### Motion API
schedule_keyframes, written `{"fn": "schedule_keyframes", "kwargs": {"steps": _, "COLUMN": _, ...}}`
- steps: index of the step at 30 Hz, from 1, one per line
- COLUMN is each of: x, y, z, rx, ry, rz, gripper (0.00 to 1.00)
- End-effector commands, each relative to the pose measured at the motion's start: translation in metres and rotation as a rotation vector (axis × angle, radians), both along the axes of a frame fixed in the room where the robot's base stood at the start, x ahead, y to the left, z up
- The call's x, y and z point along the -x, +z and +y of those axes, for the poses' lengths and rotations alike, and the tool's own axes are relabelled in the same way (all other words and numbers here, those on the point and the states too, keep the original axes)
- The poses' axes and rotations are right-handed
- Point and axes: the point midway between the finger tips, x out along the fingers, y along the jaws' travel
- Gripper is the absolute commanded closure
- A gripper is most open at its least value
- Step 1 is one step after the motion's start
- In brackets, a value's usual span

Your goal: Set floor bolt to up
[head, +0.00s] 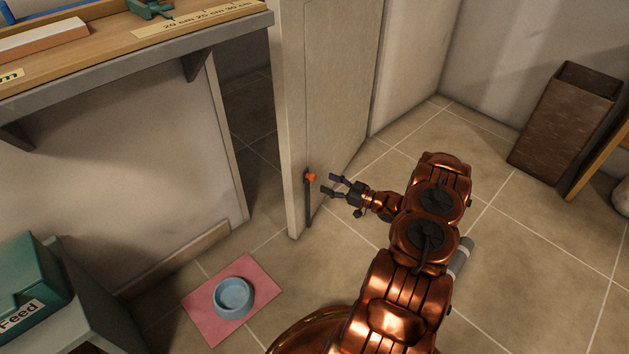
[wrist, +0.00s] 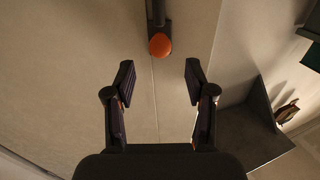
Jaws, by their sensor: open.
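The floor bolt is a dark vertical rod (head: 308,205) low on the edge of the pale door (head: 335,100), with an orange knob (head: 311,177) at its top. In the wrist view the orange knob (wrist: 160,44) sits ahead of my gripper, centred between the fingers, with part of the dark rod (wrist: 159,12) beyond it. My gripper (head: 334,185) is open and empty, just to the right of the knob and apart from it. Its two fingers (wrist: 159,80) show spread on either side in the wrist view. The rod's lower end is near the floor.
A pink mat (head: 205,306) with a blue bowl (head: 233,297) lies on the tiled floor left of the door. A workbench (head: 130,60) stands at upper left, a green feed box (head: 30,285) at lower left. A tall brown bin (head: 565,125) stands at right. Floor between door and bin is clear.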

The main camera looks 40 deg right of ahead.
Motion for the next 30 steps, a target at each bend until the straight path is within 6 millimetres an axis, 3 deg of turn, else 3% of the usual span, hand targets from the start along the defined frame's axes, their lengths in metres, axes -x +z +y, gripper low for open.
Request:
{"fn": "schedule_keyframes", "kwargs": {"steps": 12, "x": -0.049, "y": -0.001, "z": 0.025, "rx": 0.001, "ry": 0.005, "rz": 0.000, "gripper": 0.45}}
{"fn": "schedule_keyframes", "kwargs": {"steps": 23, "x": -0.055, "y": 0.000, "z": 0.028, "rx": 0.001, "ry": 0.003, "rz": 0.000, "gripper": 0.45}}
{"fn": "schedule_keyframes", "kwargs": {"steps": 30, "x": -0.054, "y": 0.000, "z": 0.028, "rx": 0.001, "ry": 0.003, "rz": 0.002, "gripper": 0.67}}
